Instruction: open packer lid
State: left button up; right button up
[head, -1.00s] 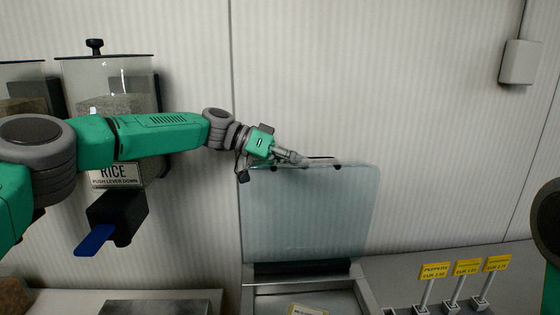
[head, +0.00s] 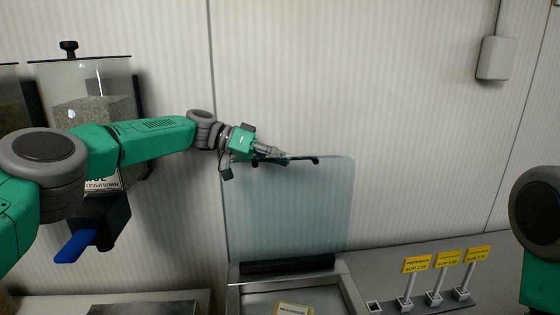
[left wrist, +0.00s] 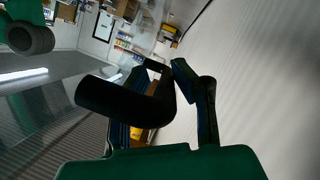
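The packer lid (head: 288,215) is a clear, bluish pane standing upright against the wall, above the packer's metal tray (head: 352,292). A black bar handle (head: 305,160) runs along its top edge. My left gripper (head: 283,156) is at this handle, over its left and middle part. In the left wrist view the black handle (left wrist: 112,100) crosses close in front of my left gripper (left wrist: 168,66). Its fingertips are near each other, but the handle hides part of them, so their grip is unclear. My right gripper is out of view; only part of my right arm shows at the right edge.
A rice dispenser (head: 82,100) with a blue lever (head: 74,246) hangs left, behind my left arm. Yellow price signs (head: 447,259) stand on the counter to the right of the packer. A white box (head: 497,58) is on the wall. The wall area above the lid is clear.

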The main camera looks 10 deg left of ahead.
pick_arm(q)
jog(key=shift+w+d+r, duration=0.1)
jog(key=shift+w+r, duration=0.05)
jog(key=shift+r, duration=2.35)
jog(key=shift+w+r, duration=0.1)
jog(key=shift+r, duration=2.4)
